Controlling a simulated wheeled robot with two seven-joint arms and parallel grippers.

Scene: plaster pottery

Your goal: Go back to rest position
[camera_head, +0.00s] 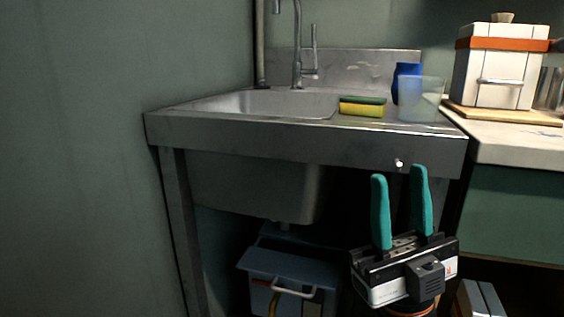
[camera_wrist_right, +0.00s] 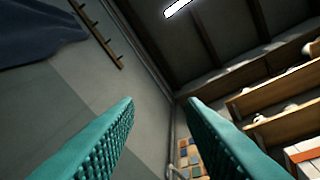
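My right gripper (camera_head: 400,208) is raised in front of the sink unit, low in the right half of the head view. Its two teal fingers point up and stand apart with nothing between them. My left gripper is in neither view.
A metal sink (camera_head: 270,104) holds a yellow-green sponge (camera_head: 362,106), a clear cup (camera_head: 420,98) and a blue container (camera_head: 405,72) at its right side. A white box (camera_head: 500,65) stands on the right counter (camera_head: 510,145). A grey toolbox (camera_head: 285,275) sits below the sink.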

